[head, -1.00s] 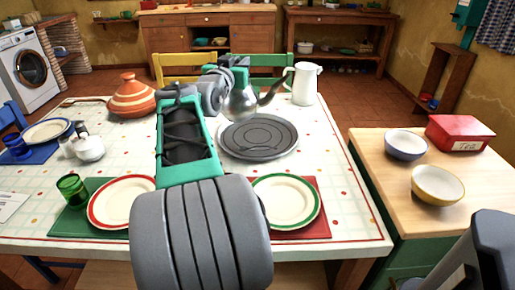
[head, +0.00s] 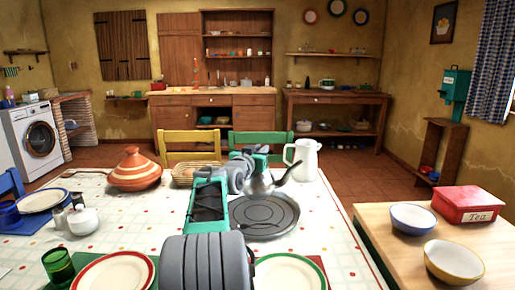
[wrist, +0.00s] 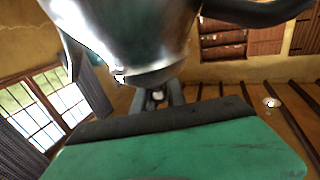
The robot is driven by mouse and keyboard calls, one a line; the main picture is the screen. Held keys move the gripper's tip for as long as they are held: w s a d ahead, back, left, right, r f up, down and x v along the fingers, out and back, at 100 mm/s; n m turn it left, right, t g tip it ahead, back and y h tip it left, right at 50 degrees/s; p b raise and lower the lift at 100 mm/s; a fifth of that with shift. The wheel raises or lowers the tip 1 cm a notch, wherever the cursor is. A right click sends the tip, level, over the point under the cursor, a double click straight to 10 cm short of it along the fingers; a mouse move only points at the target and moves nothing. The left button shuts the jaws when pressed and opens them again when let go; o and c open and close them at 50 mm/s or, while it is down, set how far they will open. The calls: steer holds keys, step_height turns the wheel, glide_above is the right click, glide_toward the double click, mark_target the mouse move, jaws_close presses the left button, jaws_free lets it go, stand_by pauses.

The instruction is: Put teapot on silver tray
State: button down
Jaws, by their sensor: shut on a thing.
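The silver teapot (head: 259,184) with a dark handle or spout pointing right is held over the far part of the round dark grey tray (head: 280,215) on the table. My gripper (head: 245,167) is shut on the teapot at its left side. In the wrist view the teapot (wrist: 130,35) fills the top of the picture, close to my gripper (wrist: 160,97). The teapot's base is near the tray's far rim in the picture; I cannot tell whether it touches. My arm hides the tray's left edge.
A white jug (head: 302,160) stands just behind and right of the tray. A striped tagine (head: 134,171) and a basket (head: 186,174) are on the left. Plates (head: 290,274) lie at the front. A wooden counter with bowls (head: 412,217) is on the right.

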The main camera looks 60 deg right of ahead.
steer(key=d+f, duration=0.2)
steer(key=f, duration=0.1)
steer(key=shift+w+d, duration=0.35)
steer(key=shift+w, duration=0.05)
steer(key=shift+f+b, duration=0.55)
steer(key=shift+f, duration=0.95)
steer(key=c, duration=1.8)
jaws_free()
steer(key=shift+f, duration=0.35)
steer(key=o, duration=0.4)
steer(key=shift+o, duration=0.2)
steer(key=shift+r, duration=0.15)
